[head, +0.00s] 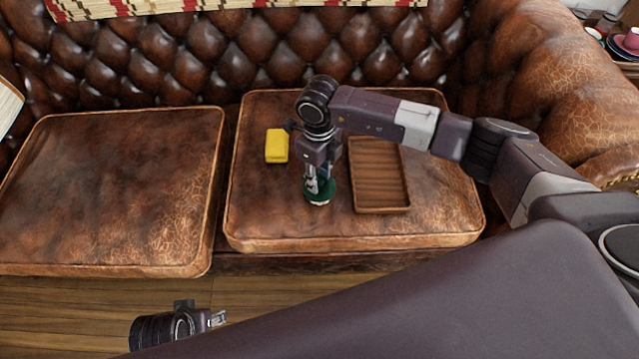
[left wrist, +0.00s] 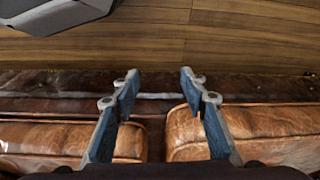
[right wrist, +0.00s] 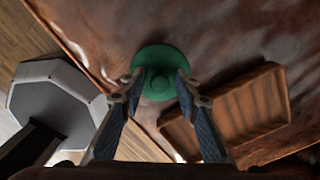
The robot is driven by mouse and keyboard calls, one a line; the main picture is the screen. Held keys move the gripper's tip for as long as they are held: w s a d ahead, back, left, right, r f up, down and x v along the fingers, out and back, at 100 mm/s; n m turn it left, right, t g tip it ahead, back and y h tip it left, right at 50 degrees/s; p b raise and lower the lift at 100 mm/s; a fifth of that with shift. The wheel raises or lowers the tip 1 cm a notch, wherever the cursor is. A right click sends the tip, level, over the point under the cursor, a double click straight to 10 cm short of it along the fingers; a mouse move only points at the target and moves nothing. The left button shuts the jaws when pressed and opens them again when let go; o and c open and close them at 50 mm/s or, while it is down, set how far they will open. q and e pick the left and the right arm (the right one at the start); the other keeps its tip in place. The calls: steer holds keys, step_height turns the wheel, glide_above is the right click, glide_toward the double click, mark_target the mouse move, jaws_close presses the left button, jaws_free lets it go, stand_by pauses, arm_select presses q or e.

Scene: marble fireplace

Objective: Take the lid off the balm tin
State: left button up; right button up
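The balm tin (head: 319,191) is dark green and stands on the right seat cushion, partly hidden by my right gripper in the head view. The right wrist view shows its round green top (right wrist: 158,57) with a raised knob in the middle. My right gripper (head: 312,183) points down over the tin. In the right wrist view its open fingers (right wrist: 159,74) stand on both sides of the knob; contact is not clear. My left gripper (head: 219,318) is low in front of the sofa, and the left wrist view shows its fingers (left wrist: 158,74) open and empty.
A brown wooden tray (head: 383,210) lies close right of the tin. A yellow block (head: 277,146) lies to its left and farther back. The left cushion (head: 110,190) is bare. The tufted sofa back (head: 200,60) rises behind, and a leather armrest (head: 555,85) is at right.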

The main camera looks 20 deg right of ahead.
jaws_close()
steer(key=shift+r, duration=0.1)
